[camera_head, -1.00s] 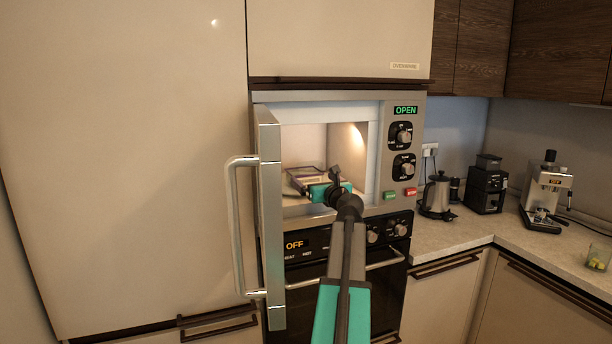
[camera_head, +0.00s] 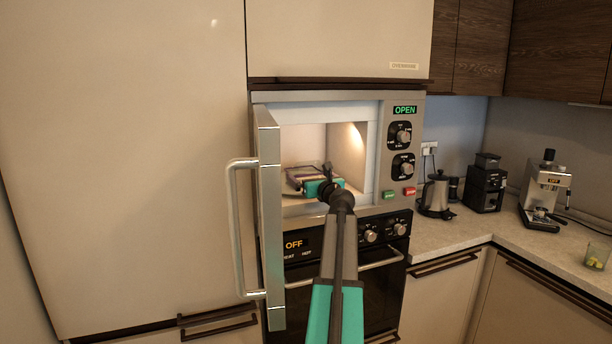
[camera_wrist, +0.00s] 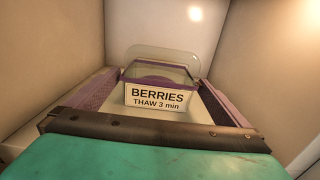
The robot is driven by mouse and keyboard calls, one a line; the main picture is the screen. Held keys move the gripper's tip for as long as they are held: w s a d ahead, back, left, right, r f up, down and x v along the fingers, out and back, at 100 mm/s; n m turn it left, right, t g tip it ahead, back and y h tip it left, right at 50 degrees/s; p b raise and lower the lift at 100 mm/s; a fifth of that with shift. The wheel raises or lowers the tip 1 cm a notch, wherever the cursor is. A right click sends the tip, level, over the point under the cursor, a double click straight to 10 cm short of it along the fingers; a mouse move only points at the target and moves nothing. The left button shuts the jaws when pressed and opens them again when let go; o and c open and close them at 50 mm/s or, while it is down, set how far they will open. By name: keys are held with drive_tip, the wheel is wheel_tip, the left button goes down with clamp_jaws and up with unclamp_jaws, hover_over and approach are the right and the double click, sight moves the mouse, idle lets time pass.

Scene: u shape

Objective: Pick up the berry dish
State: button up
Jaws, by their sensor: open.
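The berry dish (camera_wrist: 158,82) is a clear box with a purple rim and a label reading "BERRIES THAW 3 min". It sits inside the open microwave (camera_head: 385,140). In the head view the dish (camera_head: 297,176) shows only partly, behind my gripper. My gripper (camera_head: 312,182) reaches into the cavity from the front. In the wrist view its two pinkish fingers (camera_wrist: 155,92) stand apart on the left and right of the dish. The jaws are open; I cannot tell whether they touch the dish.
The microwave door (camera_head: 270,220) stands open at the left, with a long handle (camera_head: 236,230). The cavity walls are close on both sides. An oven (camera_head: 350,262) is below. A kettle (camera_head: 437,196), a grinder (camera_head: 486,185) and a coffee machine (camera_head: 546,193) stand on the right counter.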

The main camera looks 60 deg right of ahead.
sight(305, 173)
drive_tip(key=shift+p+x, duration=0.5)
drive_tip(key=shift+x, duration=1.65)
drive_tip(key=shift+f, duration=0.1)
drive_tip(key=shift+c, duration=0.3)
drive_tip(key=c, duration=1.1)
